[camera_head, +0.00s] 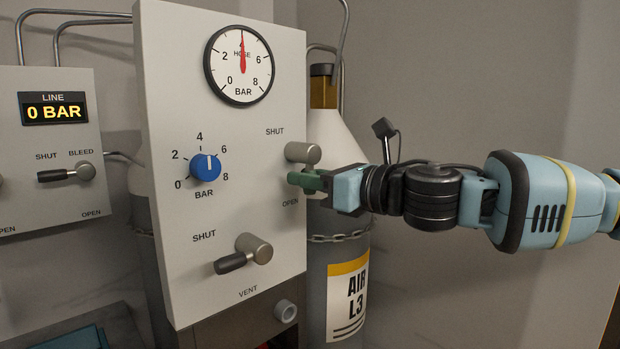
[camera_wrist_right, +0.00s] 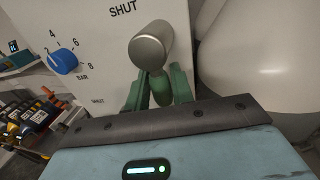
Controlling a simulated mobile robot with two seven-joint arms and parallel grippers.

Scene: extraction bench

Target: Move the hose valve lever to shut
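The hose valve is the upper right valve on the white panel, with a grey hub (camera_head: 303,153) between the SHUT and OPEN labels. Its lever (camera_wrist_right: 160,88) points down from the hub towards OPEN. My right gripper (camera_head: 308,182) reaches in from the right at the lever. In the right wrist view, the green fingers of my right gripper (camera_wrist_right: 158,92) stand on both sides of the lever, close against it, and look shut on it. The lever's far end is partly hidden by the gripper. My left gripper is not in view.
The hose gauge (camera_head: 239,66) reads about 4 bar. A blue knob (camera_head: 205,167) and a vent valve lever (camera_head: 231,262) sit further left and lower on the panel. An air cylinder (camera_head: 345,285) stands behind the panel's right edge. Free room lies to the right of the cylinder.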

